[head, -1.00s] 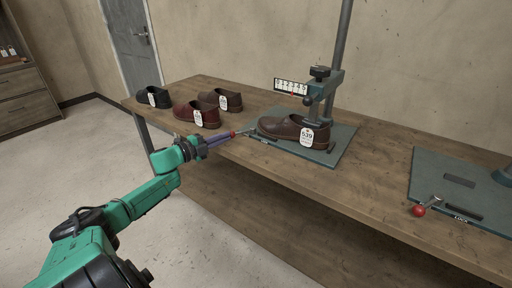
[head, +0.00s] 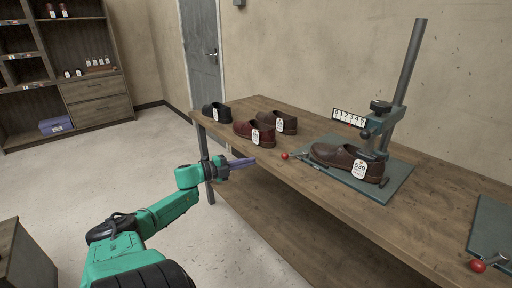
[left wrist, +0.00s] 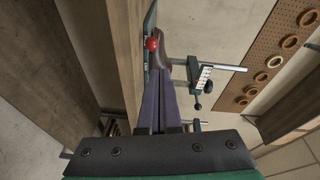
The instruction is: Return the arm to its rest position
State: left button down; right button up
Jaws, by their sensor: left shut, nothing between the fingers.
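My left arm (head: 165,210) reaches in from the lower left of the head view. Its left gripper (head: 254,161) has its purple fingers together with nothing between them, in front of the table's front edge. In the left wrist view the shut fingers (left wrist: 158,78) point toward the red lever knob (left wrist: 151,44). In the head view that red knob (head: 285,156) is to the right of the fingertips, with a visible gap. A brown tagged shoe (head: 345,160) sits on the stitcher's green base plate (head: 400,184). My right gripper is not in view.
The wooden table (head: 300,191) also holds a black shoe (head: 212,111), a red shoe (head: 254,132) and a brown shoe (head: 279,122). A second plate (head: 492,232) with a red knob (head: 478,266) is at the right. Open floor (head: 100,165) lies left of the table.

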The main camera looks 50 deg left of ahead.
pick_arm(q)
jog(key=shift+w+a+f, duration=0.1)
jog(key=shift+w+f, duration=0.05)
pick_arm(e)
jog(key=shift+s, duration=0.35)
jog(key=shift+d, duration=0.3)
